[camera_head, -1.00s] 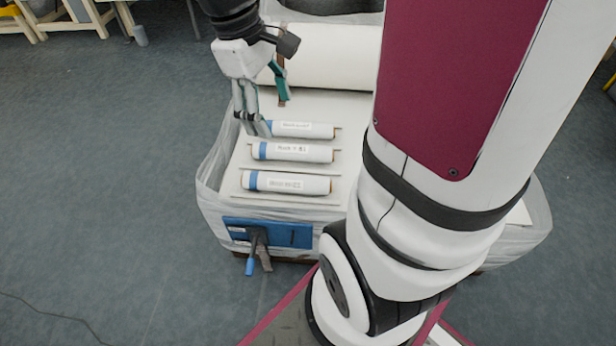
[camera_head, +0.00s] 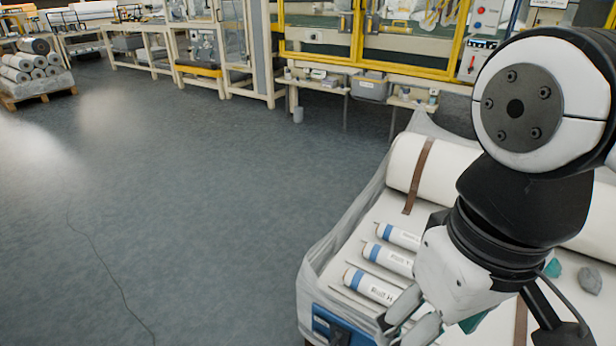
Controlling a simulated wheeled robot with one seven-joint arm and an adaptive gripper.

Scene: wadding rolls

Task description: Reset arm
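My arm comes in from the right, with its wrist (camera_head: 500,240) above the wrapped pallet load. My gripper (camera_head: 408,325) points down and left at the lower edge, beside the nearest small roll. Its grey fingers are partly cut off by the frame, so I cannot tell how far apart they are. Three small white rolls with blue bands and labels lie in a row on the load: the far roll (camera_head: 403,238), the middle roll (camera_head: 385,257) and the near roll (camera_head: 368,286). The arm hides parts of the load.
A large white roll (camera_head: 440,172) with a brown strap (camera_head: 420,172) lies behind the small rolls. A teal piece (camera_head: 552,268) and a grey lump (camera_head: 590,280) lie to the right. Workbenches (camera_head: 150,47) and a yellow-framed machine (camera_head: 360,50) stand behind. Open floor (camera_head: 200,210) fills the left.

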